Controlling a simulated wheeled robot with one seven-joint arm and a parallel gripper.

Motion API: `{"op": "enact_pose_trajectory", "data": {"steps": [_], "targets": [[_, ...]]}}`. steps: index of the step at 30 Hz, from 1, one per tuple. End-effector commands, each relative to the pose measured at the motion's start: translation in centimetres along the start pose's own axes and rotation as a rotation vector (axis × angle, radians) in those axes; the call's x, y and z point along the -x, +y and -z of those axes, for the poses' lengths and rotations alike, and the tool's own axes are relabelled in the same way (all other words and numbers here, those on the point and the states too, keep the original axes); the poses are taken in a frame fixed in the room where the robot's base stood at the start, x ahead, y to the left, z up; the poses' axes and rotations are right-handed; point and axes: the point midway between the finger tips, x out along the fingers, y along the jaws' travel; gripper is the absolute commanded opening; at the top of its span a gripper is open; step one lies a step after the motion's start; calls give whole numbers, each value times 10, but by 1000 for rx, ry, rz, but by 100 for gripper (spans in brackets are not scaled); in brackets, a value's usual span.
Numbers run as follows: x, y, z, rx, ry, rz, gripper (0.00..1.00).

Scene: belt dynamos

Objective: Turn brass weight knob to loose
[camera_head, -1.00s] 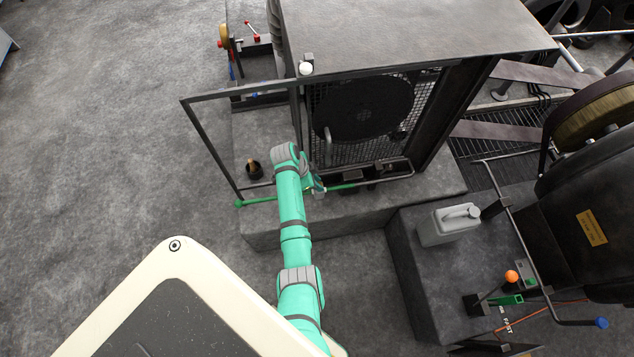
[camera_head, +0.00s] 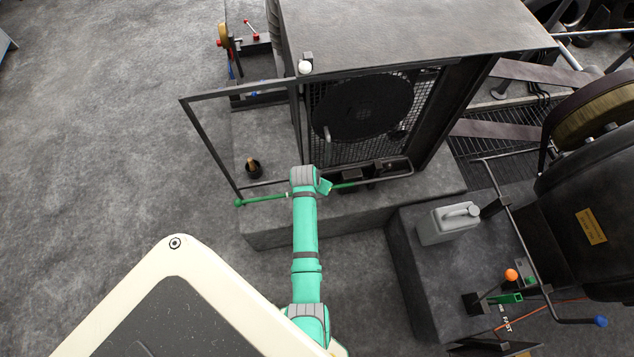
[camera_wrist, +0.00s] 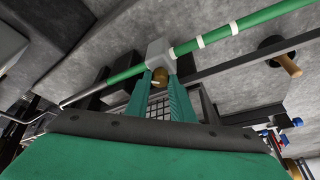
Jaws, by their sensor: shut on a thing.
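In the wrist view a small brass knob (camera_wrist: 160,75) sits on a grey block, the weight (camera_wrist: 160,52), on a green rod (camera_wrist: 265,17) with white bands. My gripper (camera_wrist: 161,84) has its two green fingers closed around the knob. A pale mark shows on the knob, but I cannot read its setting. In the head view the green rod (camera_head: 262,198) runs across the front of the dark cabinet and ends in a green ball at left. My arm's end covers the knob and weight there.
A dark cabinet (camera_head: 420,40) with a mesh-covered fan stands behind the rod, with an open metal frame (camera_head: 210,150) at left. A dark cup with a brass handle (camera_head: 253,168) is near the rod. A grey jug (camera_head: 448,223) stands on the right block.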

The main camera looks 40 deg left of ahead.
Motion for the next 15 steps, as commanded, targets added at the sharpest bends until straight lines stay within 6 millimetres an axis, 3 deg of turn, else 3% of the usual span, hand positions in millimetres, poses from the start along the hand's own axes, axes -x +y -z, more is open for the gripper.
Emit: {"op": "enact_pose_trajectory", "data": {"steps": [15], "targets": [[-2, 6, -1, 414, -5, 191, 0]]}}
